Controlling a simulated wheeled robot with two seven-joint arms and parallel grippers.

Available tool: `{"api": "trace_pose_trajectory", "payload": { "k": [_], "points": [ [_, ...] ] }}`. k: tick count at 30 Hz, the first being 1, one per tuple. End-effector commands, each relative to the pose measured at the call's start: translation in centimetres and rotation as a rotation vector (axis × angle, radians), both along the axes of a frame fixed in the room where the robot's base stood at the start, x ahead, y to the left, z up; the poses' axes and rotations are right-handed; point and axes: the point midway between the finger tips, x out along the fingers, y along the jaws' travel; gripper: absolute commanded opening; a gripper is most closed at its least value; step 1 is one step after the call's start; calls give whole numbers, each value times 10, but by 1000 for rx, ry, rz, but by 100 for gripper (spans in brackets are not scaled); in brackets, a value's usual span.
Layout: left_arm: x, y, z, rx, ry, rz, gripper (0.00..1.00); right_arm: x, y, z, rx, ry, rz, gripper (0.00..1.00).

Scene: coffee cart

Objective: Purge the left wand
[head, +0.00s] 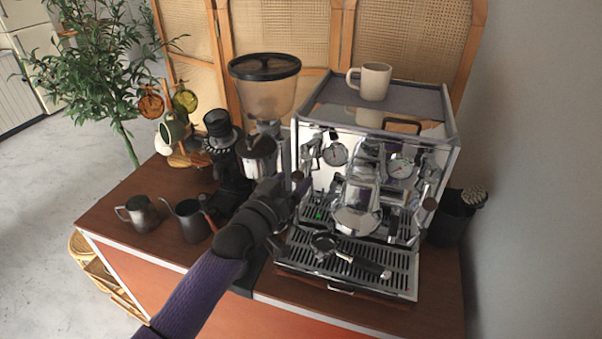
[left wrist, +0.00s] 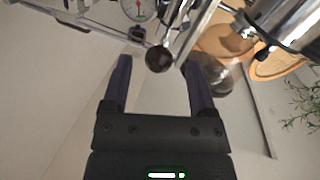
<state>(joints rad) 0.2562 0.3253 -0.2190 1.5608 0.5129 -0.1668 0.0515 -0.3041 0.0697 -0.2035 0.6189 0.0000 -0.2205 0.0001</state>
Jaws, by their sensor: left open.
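The chrome espresso machine (head: 345,135) stands on the wooden cart. My left gripper (head: 302,187) is at the left side of its front, jaws apart, partly covering that side. In the left wrist view the two fingers of my left gripper (left wrist: 157,68) are spread. A dark round knob (left wrist: 159,58) on a metal stem appears between their tips in that picture; I see no finger touching it. Chrome tubes (left wrist: 205,28) run behind it; I cannot tell surely which is the left wand. In the head view the left wand is hidden or too small to tell. My right gripper is not in view.
A portafilter (head: 325,243) lies on the drip tray (head: 297,257). The grinder (head: 264,90) stands left of the machine. Two metal pitchers (head: 143,214) (head: 190,222) are at the cart's left. A cup (head: 375,82) sits on top. A dark bin (head: 450,220) stands at right.

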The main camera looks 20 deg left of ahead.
Motion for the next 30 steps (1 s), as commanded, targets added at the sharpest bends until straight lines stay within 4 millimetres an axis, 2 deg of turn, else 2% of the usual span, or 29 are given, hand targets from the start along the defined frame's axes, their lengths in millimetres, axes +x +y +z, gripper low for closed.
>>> {"api": "trace_pose_trajectory", "payload": {
  "k": [3,6,14,17,25,30],
  "points": [
    [18,-4,-1,-1,0,0,74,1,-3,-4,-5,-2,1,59],
    [25,-6,-1,0,0,0,74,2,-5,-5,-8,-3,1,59],
    [28,-7,0,0,1,0,74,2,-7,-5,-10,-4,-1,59],
    [27,-6,0,0,1,0,57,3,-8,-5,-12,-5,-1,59],
    [27,-6,0,0,1,0,0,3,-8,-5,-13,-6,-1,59],
    [27,-6,0,1,3,0,0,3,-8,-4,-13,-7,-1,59]
  ]
}}
